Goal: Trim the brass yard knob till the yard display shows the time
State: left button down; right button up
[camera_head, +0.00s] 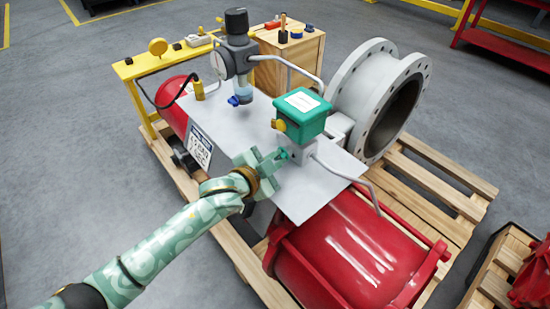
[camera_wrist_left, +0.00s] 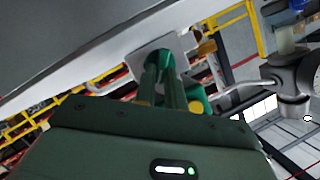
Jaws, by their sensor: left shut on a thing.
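My left gripper (camera_head: 281,156) reaches over the grey metal plate to the front of the grey block under a teal box (camera_head: 302,113). Its fingers are closed on a small part there, which they mostly hide. In the left wrist view the fingers (camera_wrist_left: 166,85) meet in front of a square grey face (camera_wrist_left: 178,45). A brass-yellow fitting (camera_head: 280,125) sits on the teal box's left side, just above the gripper; I cannot tell if it is the knob. The teal box has a white label on top. I cannot make out a yard display showing a time. My right gripper is out of view.
A dark-capped regulator with a gauge (camera_head: 222,65) stands behind the plate. A placard (camera_head: 199,147) hangs on its left edge. A red cylinder (camera_head: 350,247), a grey flanged pipe (camera_head: 364,105) and bent tubing crowd the right. A yellow bench (camera_head: 141,65) stands at the back left.

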pick_arm(q)
jog(key=shift+f, duration=0.1)
jog(key=c, duration=1.5)
grip_release()
jog(key=shift+o, duration=0.2)
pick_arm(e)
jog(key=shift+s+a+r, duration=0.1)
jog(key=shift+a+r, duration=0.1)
pick_arm(q)
jog(key=shift+s, duration=0.1)
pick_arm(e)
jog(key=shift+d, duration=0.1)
